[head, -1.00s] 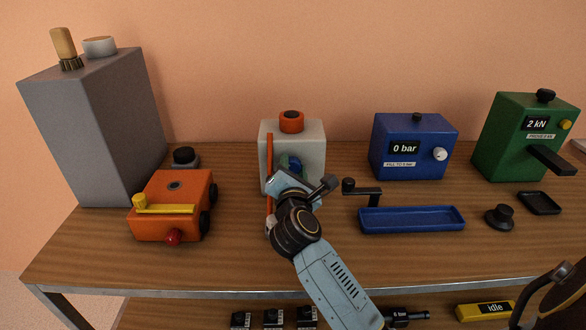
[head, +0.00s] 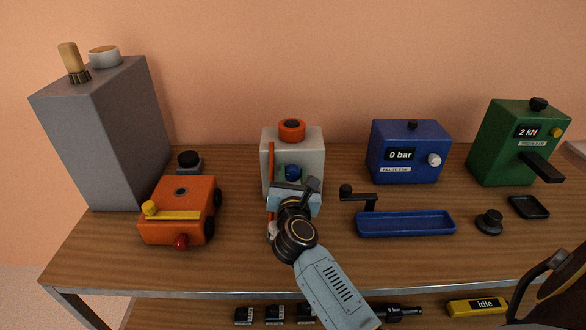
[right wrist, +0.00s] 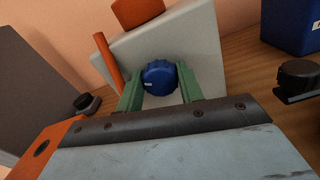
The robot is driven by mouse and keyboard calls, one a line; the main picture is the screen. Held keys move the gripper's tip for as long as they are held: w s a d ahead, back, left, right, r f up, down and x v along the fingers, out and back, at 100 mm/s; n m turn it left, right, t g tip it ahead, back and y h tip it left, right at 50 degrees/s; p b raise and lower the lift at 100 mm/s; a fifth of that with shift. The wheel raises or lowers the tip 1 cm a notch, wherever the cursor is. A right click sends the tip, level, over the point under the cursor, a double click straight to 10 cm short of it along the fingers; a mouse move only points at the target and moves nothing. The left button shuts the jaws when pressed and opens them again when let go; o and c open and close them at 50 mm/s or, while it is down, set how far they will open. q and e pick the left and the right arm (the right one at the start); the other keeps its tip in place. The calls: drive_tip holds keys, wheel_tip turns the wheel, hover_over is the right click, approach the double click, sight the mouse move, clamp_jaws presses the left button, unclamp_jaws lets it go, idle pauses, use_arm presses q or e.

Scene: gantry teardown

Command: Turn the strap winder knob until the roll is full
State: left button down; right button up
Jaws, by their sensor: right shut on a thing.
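The strap winder (head: 312,152) is a pale grey box at the back middle of the bench; its body also shows in the right wrist view (right wrist: 200,45). An orange roll (head: 292,130) sits on its top, and an orange strap (head: 271,165) runs down its left side. A blue knob (head: 293,172) is on its front face. My right gripper (right wrist: 160,84) has its green fingers on both sides of the blue knob (right wrist: 159,78) and is shut on it. In the head view the gripper hides the box's lower front. My left gripper is not in view.
An orange box (head: 178,208) with a yellow lever stands to the left, before a tall grey block (head: 105,140). To the right are a blue tray (head: 405,223), a blue gauge box (head: 408,152) and a green press (head: 520,142). Bare bench lies at front left.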

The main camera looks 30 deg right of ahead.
drive_tip(key=shift+n+p, duration=0.5)
drive_tip(key=shift+n, duration=0.3)
drive_tip(key=o, duration=1)
drive_tip(key=b+v, duration=0.1)
drive_tip(key=v, duration=1.2)
drive_tip(key=shift+a, duration=0.15)
drive_tip(key=shift+s, duration=0.1)
